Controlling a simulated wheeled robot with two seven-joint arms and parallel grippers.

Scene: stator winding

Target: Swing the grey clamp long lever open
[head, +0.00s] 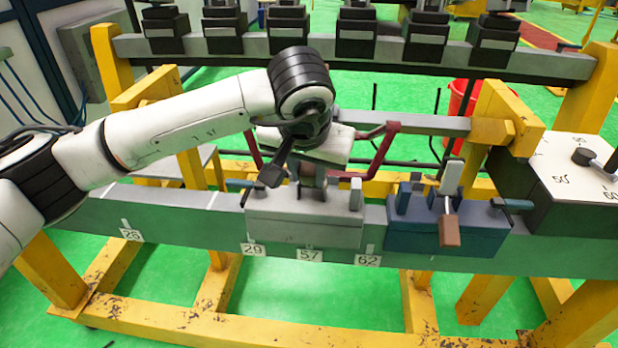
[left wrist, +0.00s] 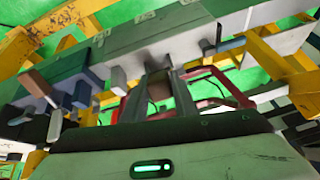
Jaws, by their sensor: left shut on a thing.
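The grey clamp (head: 303,222) sits on the green beam, between the labels 29 and 62 below it. My left gripper (head: 313,182) points down at the top of this clamp from above. In the left wrist view the two dark fingers (left wrist: 168,75) reach to the grey block (left wrist: 165,50). An upright grey post (head: 355,194) stands at the clamp's right end. My right gripper is in neither view.
A blue clamp (head: 440,240) with a brown-ended lever (head: 449,230) stands just right of the grey one. A dark red coil loop (head: 378,152) passes behind my gripper. A yellow bracket (head: 497,115) and a white dial panel (head: 580,170) stand further right.

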